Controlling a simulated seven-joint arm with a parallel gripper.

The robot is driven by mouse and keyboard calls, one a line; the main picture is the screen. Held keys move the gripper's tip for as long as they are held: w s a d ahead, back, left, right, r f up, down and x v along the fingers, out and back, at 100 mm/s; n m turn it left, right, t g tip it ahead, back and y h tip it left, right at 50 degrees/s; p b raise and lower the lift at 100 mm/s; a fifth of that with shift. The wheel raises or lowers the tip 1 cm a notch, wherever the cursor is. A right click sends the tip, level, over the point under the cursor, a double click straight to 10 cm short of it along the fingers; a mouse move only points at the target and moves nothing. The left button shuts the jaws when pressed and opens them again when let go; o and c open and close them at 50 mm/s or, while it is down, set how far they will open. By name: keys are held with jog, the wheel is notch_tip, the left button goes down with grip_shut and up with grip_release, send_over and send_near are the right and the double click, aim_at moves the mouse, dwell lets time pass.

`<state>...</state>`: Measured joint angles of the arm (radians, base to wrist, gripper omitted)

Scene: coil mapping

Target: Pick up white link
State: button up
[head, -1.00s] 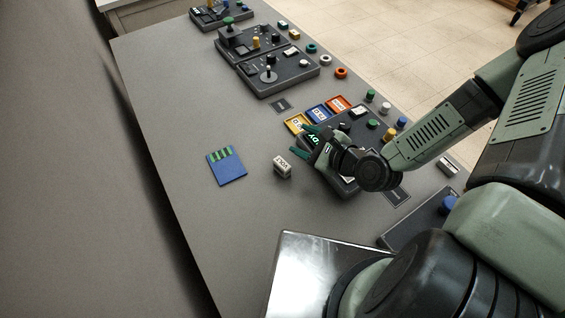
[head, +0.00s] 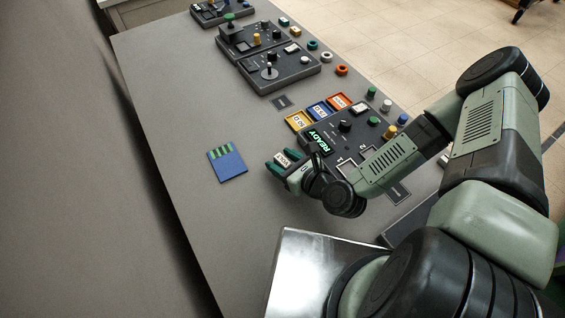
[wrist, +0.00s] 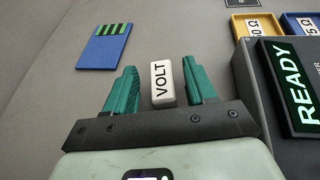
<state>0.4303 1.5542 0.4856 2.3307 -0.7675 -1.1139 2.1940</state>
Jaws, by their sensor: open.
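The white link is a small white block marked VOLT (wrist: 162,82), lying on the grey table. In the wrist view it sits between the two green fingers of my gripper (wrist: 160,88), nearer the right finger, with a wider gap on the left. My gripper is open. In the head view the white link (head: 283,158) shows between the fingertips of my gripper (head: 278,164), partly hidden by them. I cannot tell the exact height of the fingers around it.
A blue card with green stripes (head: 227,163) lies left of my gripper. A dark panel with a lit READY display (wrist: 294,85) stands close on the right, with yellow (head: 298,121), blue and orange trays behind it. Several knobs and rings line the right edge. The table's left side is clear.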

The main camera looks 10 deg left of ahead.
aim_at(276, 157)
jog(key=x, duration=0.3)
jog(key=shift+w+f, duration=0.15)
jog(key=shift+c, duration=0.3)
grip_shut()
